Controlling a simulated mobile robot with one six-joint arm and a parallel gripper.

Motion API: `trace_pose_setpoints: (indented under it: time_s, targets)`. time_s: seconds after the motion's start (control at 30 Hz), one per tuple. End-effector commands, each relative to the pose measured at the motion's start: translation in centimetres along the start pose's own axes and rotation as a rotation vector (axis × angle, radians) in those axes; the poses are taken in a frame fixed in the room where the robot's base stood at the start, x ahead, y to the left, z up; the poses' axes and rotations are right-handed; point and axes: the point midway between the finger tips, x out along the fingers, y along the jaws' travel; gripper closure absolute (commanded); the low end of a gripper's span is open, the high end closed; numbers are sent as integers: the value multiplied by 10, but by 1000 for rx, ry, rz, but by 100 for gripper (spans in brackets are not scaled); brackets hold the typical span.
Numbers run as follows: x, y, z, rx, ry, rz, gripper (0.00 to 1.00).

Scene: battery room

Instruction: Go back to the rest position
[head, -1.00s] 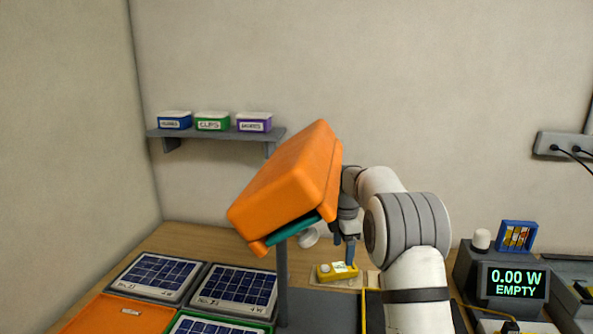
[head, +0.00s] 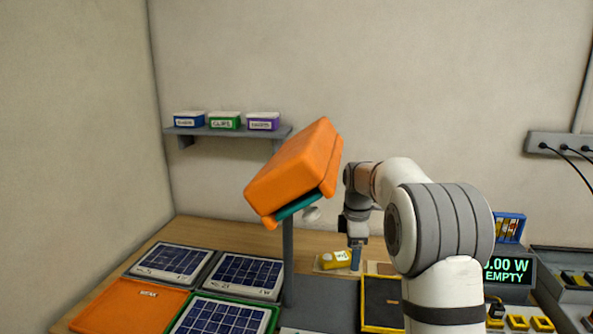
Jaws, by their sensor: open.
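My gripper (head: 356,262) points down over the back of the bench, at the end of my white and grey arm. It is open. Its fingers show narrow and edge-on, just in front of the right end of a small yellow device (head: 334,260) with a white label. The device lies on a light board. I cannot tell whether the fingers touch it, but nothing shows held between them.
A tilted orange case (head: 292,174) on a grey post (head: 288,260) stands left of my arm. Solar panels (head: 247,274) and an orange panel (head: 132,306) cover the left bench. A meter (head: 508,270) sits right, partly behind my arm. A wall shelf (head: 226,131) holds three boxes.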

Motion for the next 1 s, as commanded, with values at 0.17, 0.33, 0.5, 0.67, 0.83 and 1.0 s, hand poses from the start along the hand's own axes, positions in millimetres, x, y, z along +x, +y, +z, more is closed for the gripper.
trace_pose_setpoints:
  time_s: [0.17, 0.33, 0.5, 0.67, 0.83, 1.0]
  targets:
    - [-24, -37, 4, 170, 4, 27, 24]
    - [-49, -95, 9, 425, 18, 64, 24]
    - [-62, -166, 14, 724, 46, 103, 24]
    - [-60, -234, 20, 1004, 83, 133, 24]
    - [-45, -299, 24, 1272, 128, 155, 24]
    - [-30, -337, 27, 1445, 162, 164, 24]
